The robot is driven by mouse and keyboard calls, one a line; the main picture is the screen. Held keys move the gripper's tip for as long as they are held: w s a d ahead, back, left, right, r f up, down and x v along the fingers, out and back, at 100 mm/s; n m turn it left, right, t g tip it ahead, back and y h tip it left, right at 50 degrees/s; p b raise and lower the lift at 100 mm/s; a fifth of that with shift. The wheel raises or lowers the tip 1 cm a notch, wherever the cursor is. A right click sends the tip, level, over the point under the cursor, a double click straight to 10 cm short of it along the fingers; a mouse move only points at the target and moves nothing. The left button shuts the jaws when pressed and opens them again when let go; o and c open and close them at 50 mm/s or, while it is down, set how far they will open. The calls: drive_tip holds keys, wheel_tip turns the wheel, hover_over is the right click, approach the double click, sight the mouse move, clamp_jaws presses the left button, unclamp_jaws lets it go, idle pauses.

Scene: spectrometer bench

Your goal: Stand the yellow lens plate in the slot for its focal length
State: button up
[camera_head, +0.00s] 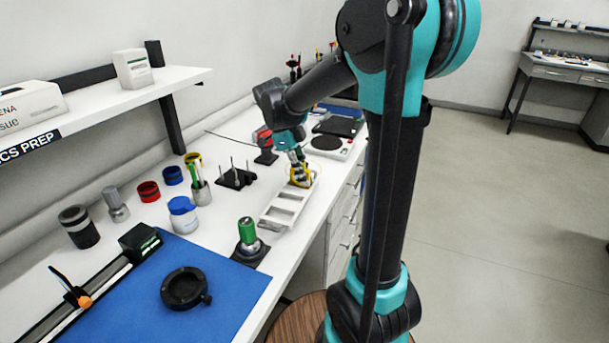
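The yellow lens plate (301,178) shows as a small yellow patch at the far end of a white slotted rack (270,222) on the bench. My gripper (297,163) points down right at the yellow plate, and its fingers overlap the plate in this view. Whether the fingers are closed on it is too small to tell. I cannot tell whether the plate sits in a slot or is above the rack. The nearer slots look empty. Any focal length marks are not readable.
Left of the rack stand a black base with thin posts (237,178), a blue-lidded jar (183,214) and a green-topped item (247,233). A white device with a round dark plate (326,143) is behind. A blue mat (215,300) holds a black ring mount (185,288).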

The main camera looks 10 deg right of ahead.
drive_tip(key=o, duration=0.5)
drive_tip(key=shift+c, duration=0.2)
drive_tip(key=shift+r, duration=0.1)
drive_tip(key=v, duration=1.2)
drive_tip(key=shift+s, duration=0.1)
